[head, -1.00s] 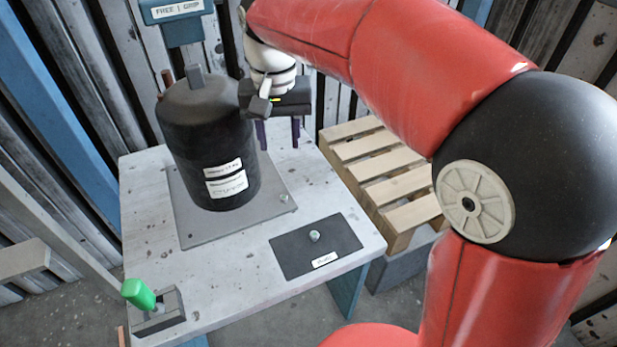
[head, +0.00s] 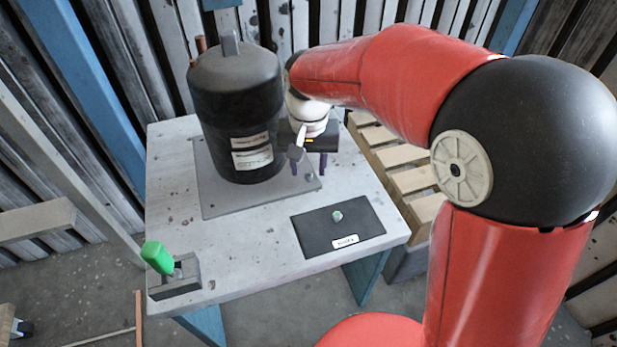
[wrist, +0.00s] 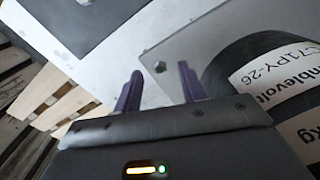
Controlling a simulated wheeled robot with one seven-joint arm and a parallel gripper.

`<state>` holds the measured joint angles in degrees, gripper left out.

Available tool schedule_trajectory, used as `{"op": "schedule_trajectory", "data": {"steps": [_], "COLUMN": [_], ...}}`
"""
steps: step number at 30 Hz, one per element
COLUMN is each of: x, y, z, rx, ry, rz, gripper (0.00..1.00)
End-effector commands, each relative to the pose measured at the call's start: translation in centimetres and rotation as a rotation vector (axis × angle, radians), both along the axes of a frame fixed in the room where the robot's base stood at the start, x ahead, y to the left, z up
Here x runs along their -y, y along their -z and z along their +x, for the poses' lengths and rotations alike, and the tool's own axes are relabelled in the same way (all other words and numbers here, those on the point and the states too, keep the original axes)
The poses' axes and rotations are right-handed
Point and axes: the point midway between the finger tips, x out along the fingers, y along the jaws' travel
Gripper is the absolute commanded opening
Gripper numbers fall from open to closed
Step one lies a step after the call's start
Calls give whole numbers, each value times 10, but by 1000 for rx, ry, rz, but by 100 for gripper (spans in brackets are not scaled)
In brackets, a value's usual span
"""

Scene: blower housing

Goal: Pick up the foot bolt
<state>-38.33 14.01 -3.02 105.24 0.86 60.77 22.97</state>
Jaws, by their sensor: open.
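The foot bolt (head: 309,176) is a small grey hex head at the right front corner of the grey base plate, beside the black blower housing (head: 237,110). It also shows in the wrist view (wrist: 160,67), just beyond and between the fingertips. My gripper (head: 309,168) hangs over the plate's right edge, close to the bolt. In the wrist view its two purple fingers (wrist: 158,84) are apart, with nothing between them. A second bolt (head: 337,215) stands on the dark mat (head: 310,232) at the table's front right.
The base plate (head: 215,190) lies on a worn white table (head: 240,245). A green-handled lever (head: 157,257) stands at the front left corner. A wooden pallet (head: 415,180) is to the right of the table. The housing stands close to my gripper's left.

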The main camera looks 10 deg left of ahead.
Motion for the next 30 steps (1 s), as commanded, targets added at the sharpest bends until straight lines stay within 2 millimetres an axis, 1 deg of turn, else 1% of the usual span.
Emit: {"op": "schedule_trajectory", "data": {"steps": [1,3,11,12,14,20,21,30], "x": [0,0,0,0,0,0,0,0], "y": [8,14,17,17,17,16,16,15], "z": [-1,0,0,0,0,0,0,0], "rx": [-3,-1,0,0,0,0,0,1], "ry": [0,0,0,0,0,0,0,0], "rz": [-3,-1,0,0,0,0,0,0], "gripper": [41,41,41,40,32,6,4,4]}}
